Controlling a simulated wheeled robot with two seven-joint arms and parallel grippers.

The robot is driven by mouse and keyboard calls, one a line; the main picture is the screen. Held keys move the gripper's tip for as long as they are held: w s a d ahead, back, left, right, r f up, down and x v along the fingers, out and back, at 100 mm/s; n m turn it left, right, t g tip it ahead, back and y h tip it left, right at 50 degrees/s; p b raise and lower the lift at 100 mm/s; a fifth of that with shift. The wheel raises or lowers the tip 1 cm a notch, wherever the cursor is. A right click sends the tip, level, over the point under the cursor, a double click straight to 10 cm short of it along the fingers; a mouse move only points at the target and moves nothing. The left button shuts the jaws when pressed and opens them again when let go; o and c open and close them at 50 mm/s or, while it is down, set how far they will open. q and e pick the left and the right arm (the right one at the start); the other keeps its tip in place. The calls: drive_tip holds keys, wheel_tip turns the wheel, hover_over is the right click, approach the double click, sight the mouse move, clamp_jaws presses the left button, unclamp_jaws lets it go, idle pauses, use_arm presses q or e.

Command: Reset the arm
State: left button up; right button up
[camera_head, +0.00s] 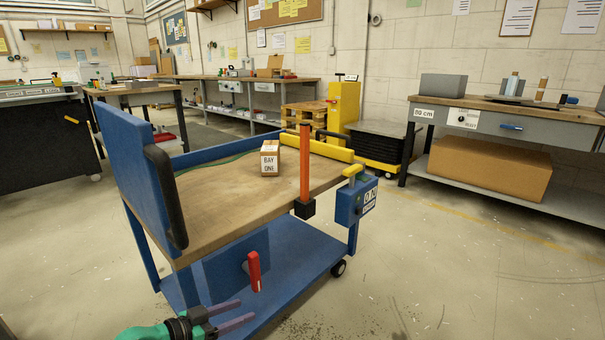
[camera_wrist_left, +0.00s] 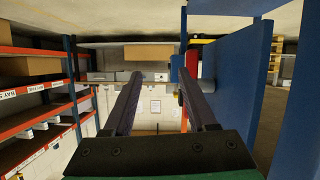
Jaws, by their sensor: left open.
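My left gripper (camera_head: 236,314) is low at the bottom of the head view, in front of the blue cart (camera_head: 290,262). Its two fingers are apart with nothing between them. In the left wrist view the open fingers (camera_wrist_left: 158,98) also show, with the cart's blue panel (camera_wrist_left: 235,85) to their right. The red handle (camera_head: 253,271) on the cart's front is a little above and right of the gripper, apart from it. My right gripper is in neither view.
A box marked BAY ONE (camera_head: 270,158) sits on the cart's wooden top. An orange post (camera_head: 304,165) and a blue control box (camera_head: 356,199) stand at its right side. A workbench (camera_head: 480,120) is at the right. The floor (camera_head: 450,270) right of the cart is clear.

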use_arm(q)
drive_tip(key=s+d+f+n+y, duration=0.1)
drive_tip(key=s+d+f+n, duration=0.2)
drive_tip(key=s+d+f, duration=0.45)
drive_tip(key=s+d+f+n+y, duration=0.15)
drive_tip(key=s+d+f, duration=0.3)
drive_tip(key=s, duration=0.65)
drive_tip(key=s+a+r+g+y+p, duration=0.3)
drive_tip(key=s+a+g+y+p, duration=0.3)
drive_tip(key=s+a+p, duration=1.4)
drive_tip(key=s+g+p, duration=0.1)
drive_tip(key=g+p, duration=0.2)
drive_tip(key=p, duration=1.4)
drive_tip(key=shift+s, duration=0.25)
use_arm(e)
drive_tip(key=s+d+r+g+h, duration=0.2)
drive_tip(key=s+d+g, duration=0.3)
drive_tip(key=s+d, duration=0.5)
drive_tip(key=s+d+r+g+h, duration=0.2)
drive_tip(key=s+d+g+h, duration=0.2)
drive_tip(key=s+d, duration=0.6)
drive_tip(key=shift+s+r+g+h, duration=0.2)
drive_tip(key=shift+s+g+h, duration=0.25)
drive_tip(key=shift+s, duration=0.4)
use_arm(q)
drive_tip(key=shift+y, duration=0.25)
